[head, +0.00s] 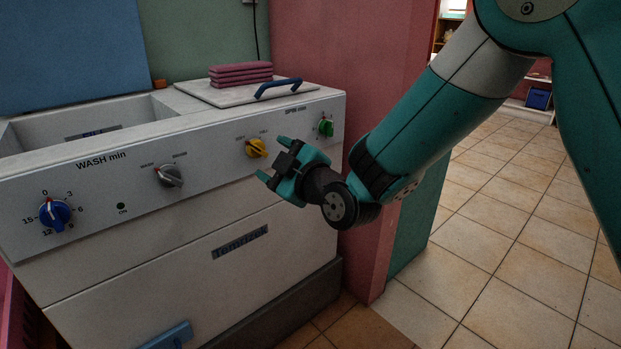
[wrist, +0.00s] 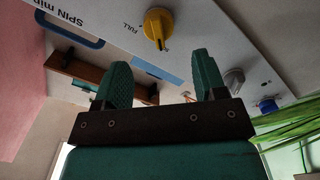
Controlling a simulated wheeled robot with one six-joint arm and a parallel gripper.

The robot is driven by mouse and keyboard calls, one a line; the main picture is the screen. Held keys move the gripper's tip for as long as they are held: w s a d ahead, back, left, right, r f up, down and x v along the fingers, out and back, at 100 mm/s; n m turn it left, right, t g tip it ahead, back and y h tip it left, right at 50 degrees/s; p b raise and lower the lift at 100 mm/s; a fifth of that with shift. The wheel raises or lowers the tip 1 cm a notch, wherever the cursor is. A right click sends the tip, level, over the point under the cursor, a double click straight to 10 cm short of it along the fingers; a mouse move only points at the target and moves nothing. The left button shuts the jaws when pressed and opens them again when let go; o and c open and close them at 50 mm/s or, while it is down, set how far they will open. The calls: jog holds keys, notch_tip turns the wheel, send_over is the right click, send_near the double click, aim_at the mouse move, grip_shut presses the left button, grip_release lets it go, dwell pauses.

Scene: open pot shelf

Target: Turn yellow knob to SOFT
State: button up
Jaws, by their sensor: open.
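The yellow knob (head: 256,148) sits on the sloping front panel of the white washing machine, between the grey knob and the green knob. Small lettering stands above it in the head view. In the wrist view the yellow knob (wrist: 158,27) has the word FULL beside it; SOFT is not readable there. I cannot tell for certain which mark it points at. My gripper (head: 271,160) is open and empty, just right of and in front of the yellow knob, apart from it. In the wrist view its fingers (wrist: 159,63) are spread, with the knob beyond the gap between them.
A grey knob (head: 169,175) and a blue knob (head: 54,214) are left on the panel (head: 112,197); a green knob (head: 326,128) is right. Folded pink cloths (head: 241,73) lie on the lid (head: 222,95) with a blue handle (head: 278,88). A pink wall stands close on the right.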

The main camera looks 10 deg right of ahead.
jog(key=b+v, duration=0.4)
jog(key=v, duration=0.7)
jog(key=shift+b, duration=0.4)
jog(key=s+d+f+m+g+h+p, duration=0.1)
jog(key=s+d+m+g+h+p, duration=0.2)
jog(key=s+g, duration=0.6)
jog(key=s+d+m+g+h+p, duration=0.1)
jog(key=s+d+m+g+h, duration=0.35)
jog(key=s, duration=0.75)
notch_tip(320, 180, up, 38)
jog(key=m+g+y+p, duration=0.1)
jog(key=p, duration=3.7)
jog(key=shift+s+d+f+y, duration=0.2)
jog(key=shift+s+f+y, duration=0.05)
jog(key=shift+s+y, duration=0.1)
